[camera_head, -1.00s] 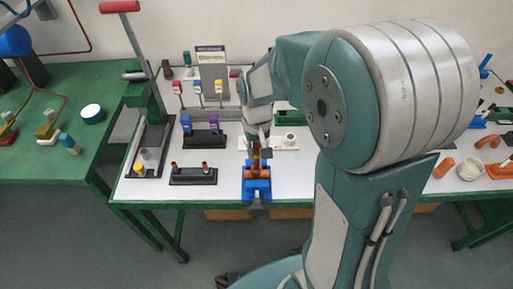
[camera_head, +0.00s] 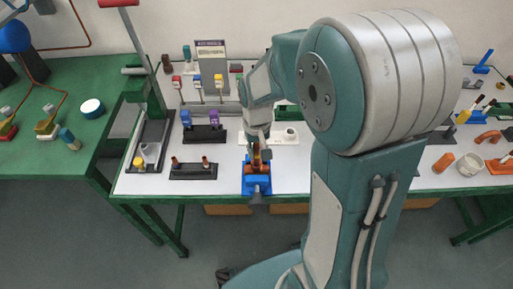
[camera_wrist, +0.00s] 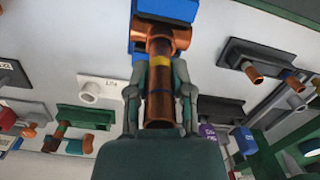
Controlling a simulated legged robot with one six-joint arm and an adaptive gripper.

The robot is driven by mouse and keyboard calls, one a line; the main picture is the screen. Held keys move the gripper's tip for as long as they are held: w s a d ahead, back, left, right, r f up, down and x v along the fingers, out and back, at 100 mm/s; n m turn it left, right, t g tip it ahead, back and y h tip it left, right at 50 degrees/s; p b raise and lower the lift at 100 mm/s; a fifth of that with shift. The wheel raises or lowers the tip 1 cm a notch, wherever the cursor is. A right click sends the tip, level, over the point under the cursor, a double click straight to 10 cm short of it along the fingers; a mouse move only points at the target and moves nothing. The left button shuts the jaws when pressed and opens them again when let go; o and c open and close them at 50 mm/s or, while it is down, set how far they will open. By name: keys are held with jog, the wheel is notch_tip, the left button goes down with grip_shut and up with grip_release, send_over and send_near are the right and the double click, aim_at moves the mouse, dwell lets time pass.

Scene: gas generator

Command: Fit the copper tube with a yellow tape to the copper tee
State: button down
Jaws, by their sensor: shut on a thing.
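A copper tee (camera_wrist: 165,38) sits in a blue vise (camera_wrist: 181,9) at the top of the wrist view. The vise (camera_head: 257,180) stands at the table's front edge in the head view. My gripper (camera_wrist: 161,76) is shut on an upright-looking copper tube (camera_wrist: 160,108), with one finger on each side. The tube's yellow tape (camera_wrist: 166,63) lies right at the tee's opening, and a dark blue band shows lower down. The tube lines up with the tee and looks in contact; how deep it sits is hidden. In the head view my gripper (camera_head: 258,146) is just above the vise.
A black holder (camera_head: 193,177) with two short copper tubes stands left of the vise. Behind it is a black stand (camera_head: 203,139) with blue and purple parts. A white fitting (camera_head: 289,135) is behind the vise on the right. Bare white tabletop lies between them.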

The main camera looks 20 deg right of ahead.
jog(key=shift+c, duration=2.1)
grip_release()
jog(key=r, duration=0.8)
jog(key=w+r, duration=0.1)
jog(key=r, duration=0.2)
jog(key=shift+d+r, duration=0.1)
jog(key=shift+r, duration=0.3)
jog(key=s+r+t, duration=0.2)
jog(key=s+t, duration=0.1)
jog(key=s, duration=0.4)
jog(key=s+r+t, duration=0.3)
jog(key=s, duration=0.5)
jog(key=shift+r+n, duration=0.2)
jog(key=shift+n, duration=0.1)
